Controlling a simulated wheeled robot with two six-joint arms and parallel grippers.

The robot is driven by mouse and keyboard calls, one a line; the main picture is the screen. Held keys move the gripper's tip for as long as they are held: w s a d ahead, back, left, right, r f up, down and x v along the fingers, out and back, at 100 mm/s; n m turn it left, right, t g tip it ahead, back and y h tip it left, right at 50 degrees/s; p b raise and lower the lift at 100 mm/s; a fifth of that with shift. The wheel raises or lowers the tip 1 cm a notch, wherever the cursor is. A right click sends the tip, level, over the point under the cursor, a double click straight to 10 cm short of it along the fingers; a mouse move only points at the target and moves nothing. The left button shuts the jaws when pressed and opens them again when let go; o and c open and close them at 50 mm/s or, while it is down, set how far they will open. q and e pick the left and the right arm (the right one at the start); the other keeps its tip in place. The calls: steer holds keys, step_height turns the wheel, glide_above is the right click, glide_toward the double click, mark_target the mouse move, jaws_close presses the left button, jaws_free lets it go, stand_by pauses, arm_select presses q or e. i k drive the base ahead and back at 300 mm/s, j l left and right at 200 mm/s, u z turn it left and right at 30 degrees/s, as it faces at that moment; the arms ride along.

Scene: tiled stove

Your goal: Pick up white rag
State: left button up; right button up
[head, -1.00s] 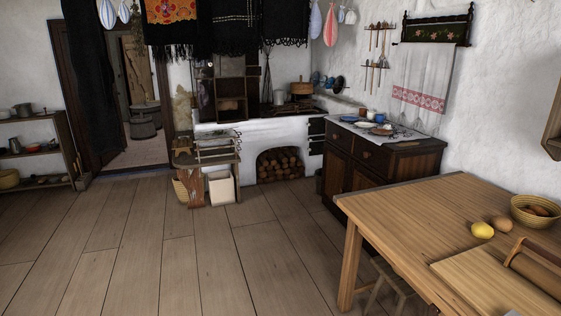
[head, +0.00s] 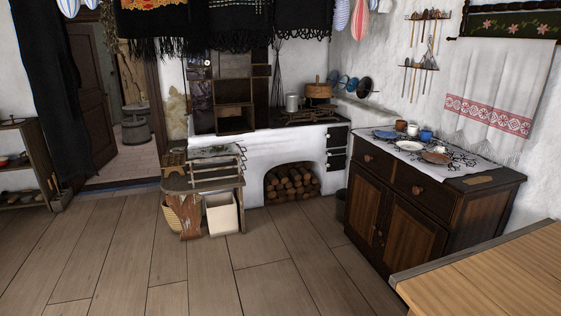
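A white cloth with a red patterned band (head: 497,98) hangs on the right wall below a dark painted rack. Another white cloth, with a dark pattern (head: 463,167), lies flat on the dark wooden cabinet under some dishes. I cannot tell which of them is the white rag. Neither of my grippers is in view.
The dark cabinet (head: 408,228) stands against the right wall. A wooden table (head: 490,275) fills the lower right corner. The white stove (head: 262,155) is at the back, with a small bench (head: 205,180) before it. The plank floor (head: 250,275) at front and left is clear.

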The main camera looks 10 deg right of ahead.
mark_target(439, 149)
steer(key=i+u, duration=0.1)
steer(key=i, duration=1.85)
steer(key=i+l+z, duration=0.1)
steer(key=i+z, duration=0.3)
steer(key=i+j+z, duration=0.1)
steer(key=i+z, duration=0.3)
steer(key=i, duration=0.2)
steer(key=i+j+z, duration=0.2)
steer(key=i+z, duration=0.2)
steer(key=i+j+z, duration=0.4)
steer(key=i, duration=0.15)
